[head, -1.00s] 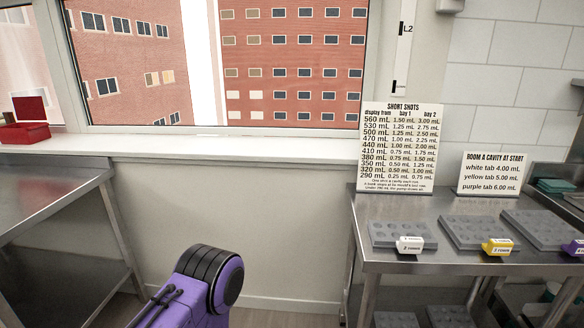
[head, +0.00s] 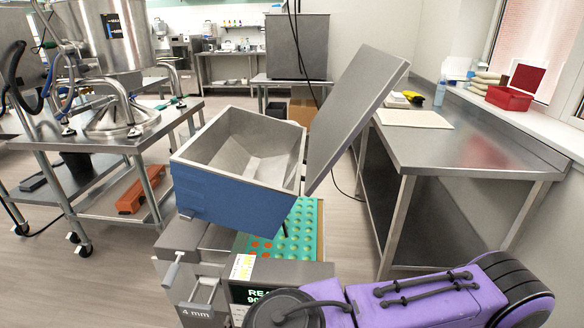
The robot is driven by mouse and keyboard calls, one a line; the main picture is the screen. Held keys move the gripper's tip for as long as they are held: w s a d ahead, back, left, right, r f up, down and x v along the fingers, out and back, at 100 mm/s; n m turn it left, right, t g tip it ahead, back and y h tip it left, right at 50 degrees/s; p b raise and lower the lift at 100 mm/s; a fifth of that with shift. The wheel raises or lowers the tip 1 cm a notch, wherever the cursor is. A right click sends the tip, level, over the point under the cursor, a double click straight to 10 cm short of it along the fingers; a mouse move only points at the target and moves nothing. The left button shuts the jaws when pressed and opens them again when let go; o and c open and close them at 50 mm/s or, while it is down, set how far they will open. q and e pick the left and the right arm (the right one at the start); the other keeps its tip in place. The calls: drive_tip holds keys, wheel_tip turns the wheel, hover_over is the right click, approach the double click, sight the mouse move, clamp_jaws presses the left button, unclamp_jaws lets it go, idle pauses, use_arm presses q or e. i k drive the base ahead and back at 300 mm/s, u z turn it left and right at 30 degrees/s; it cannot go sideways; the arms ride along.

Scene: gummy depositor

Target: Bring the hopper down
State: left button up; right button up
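The hopper (head: 232,196) is a box with blue outer walls and a bare grey inside, open at the top. It looks tilted above the depositor's grey base (head: 185,240), with a dark strut showing under its right side. A flat grey panel (head: 352,115), seemingly its lid, stands raised and slanting at its right edge. Below it are a dark display (head: 265,294), partly covered, and a plate marked 4 mm (head: 195,312). A purple arm link of mine crosses the lower right, in front of the machine. Neither gripper's fingers show.
A green tray with round cavities (head: 302,232) lies beneath and behind the hopper. A steel table (head: 440,150) stands at right, with a red box (head: 509,98) on the sill beyond. A steel cart (head: 130,140) carrying a kettle (head: 105,40) stands at left. Open floor lies between.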

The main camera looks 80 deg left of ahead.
sight(241, 172)
drive_tip(key=u, duration=0.4)
drive_tip(key=i, duration=1.9)
drive_tip(key=u, duration=2.7)
